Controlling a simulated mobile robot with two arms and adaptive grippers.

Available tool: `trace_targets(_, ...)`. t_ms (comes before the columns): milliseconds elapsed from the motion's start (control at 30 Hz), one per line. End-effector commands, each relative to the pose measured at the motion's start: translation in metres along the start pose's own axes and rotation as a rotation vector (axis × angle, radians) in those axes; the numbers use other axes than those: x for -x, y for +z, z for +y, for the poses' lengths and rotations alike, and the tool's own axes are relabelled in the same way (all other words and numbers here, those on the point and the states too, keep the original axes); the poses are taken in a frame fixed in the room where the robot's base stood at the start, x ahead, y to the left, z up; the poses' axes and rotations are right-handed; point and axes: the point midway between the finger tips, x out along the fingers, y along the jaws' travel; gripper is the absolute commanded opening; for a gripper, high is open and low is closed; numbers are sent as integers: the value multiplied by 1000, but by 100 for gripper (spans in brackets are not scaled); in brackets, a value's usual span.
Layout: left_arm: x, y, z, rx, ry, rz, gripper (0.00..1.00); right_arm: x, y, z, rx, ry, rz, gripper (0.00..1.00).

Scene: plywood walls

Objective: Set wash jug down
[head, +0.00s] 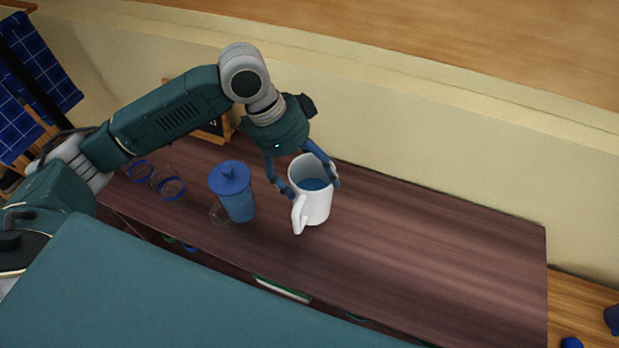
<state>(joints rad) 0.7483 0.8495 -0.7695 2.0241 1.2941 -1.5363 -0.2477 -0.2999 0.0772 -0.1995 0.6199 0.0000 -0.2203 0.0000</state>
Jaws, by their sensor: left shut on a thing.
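The wash jug (317,207) is a white jug with a handle toward the front and blue inside. It is upright over the dark wooden shelf top (430,250). My left gripper (309,187) comes down from above and is shut on the jug, one finger on each side of its upper part. I cannot tell whether the jug's base touches the wood. My right gripper does not show.
A blue lidded tumbler (234,195) stands just left of the jug. Clear glasses with blue rims (172,189) stand further left. A dark framed item (214,130) is partly hidden behind my arm. The right side of the top is clear.

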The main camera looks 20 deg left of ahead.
Motion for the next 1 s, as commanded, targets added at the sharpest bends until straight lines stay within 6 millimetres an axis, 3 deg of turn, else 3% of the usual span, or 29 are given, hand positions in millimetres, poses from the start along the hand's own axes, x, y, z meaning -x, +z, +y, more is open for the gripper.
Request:
trace_targets(167,-21,8,-1,1,0,2,20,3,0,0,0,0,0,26)
trace_targets(500,-24,9,-1,0,0,2,20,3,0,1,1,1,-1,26)
trace_targets(533,-24,10,-1,0,1,0,84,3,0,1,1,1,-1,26)
trace_targets(600,-24,10,-1,0,1,0,97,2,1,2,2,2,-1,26)
trace_targets(1000,-18,9,-2,0,-2,1,97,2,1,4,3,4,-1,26)
